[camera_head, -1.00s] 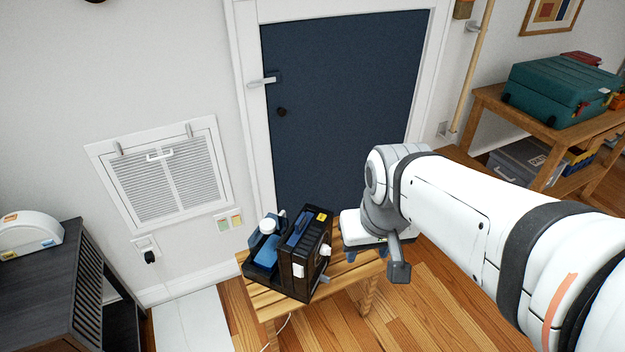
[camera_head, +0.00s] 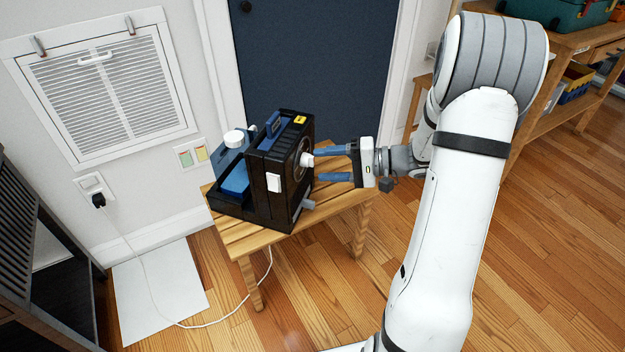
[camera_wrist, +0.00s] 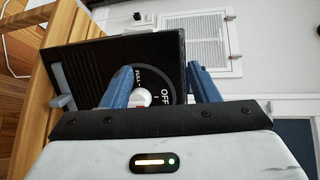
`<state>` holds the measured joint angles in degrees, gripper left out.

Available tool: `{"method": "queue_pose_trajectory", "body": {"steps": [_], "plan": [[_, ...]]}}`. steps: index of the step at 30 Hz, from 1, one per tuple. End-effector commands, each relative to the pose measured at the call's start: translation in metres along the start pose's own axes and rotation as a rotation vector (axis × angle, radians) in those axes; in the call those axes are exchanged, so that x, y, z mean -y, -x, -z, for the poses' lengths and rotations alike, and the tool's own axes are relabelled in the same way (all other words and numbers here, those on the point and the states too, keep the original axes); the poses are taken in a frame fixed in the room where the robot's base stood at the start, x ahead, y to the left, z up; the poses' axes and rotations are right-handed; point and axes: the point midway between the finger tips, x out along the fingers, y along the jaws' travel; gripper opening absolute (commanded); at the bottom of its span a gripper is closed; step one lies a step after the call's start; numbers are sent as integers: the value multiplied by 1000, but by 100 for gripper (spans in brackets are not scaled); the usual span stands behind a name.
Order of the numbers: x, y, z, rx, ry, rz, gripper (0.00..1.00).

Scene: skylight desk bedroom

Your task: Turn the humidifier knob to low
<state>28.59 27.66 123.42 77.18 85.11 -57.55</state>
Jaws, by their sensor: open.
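The humidifier (camera_head: 268,180) is a black box on a small wooden table, with a white knob (camera_head: 307,160) on its right side face. In the wrist view, the knob (camera_wrist: 139,97) sits on a round dial with the words FULL and OFF readable beside it. A small red mark shows at the knob; its exact setting is hard to tell. My gripper (camera_head: 317,164) is open, its two blue fingers pointing at the dial face. The fingertips are close to the knob, which lies nearer one finger. In the wrist view, that finger and the gripper body partly hide the dial.
The wooden table (camera_head: 241,238) is narrow, with a white cord running from below it to a wall outlet (camera_head: 92,187). A grey lever (camera_head: 308,205) sticks out low on the humidifier. A dark blue door (camera_head: 345,70) stands behind. The floor in front is clear.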

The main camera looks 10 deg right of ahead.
Motion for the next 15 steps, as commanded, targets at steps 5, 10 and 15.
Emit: {"method": "queue_pose_trajectory", "body": {"steps": [5, 10, 15], "plan": [[-54, 17, 45, -152, 28, 145, 55], [-64, 22, 60, -209, 46, 189, 55], [-60, 0, 64, -208, 49, 191, 55]]}}
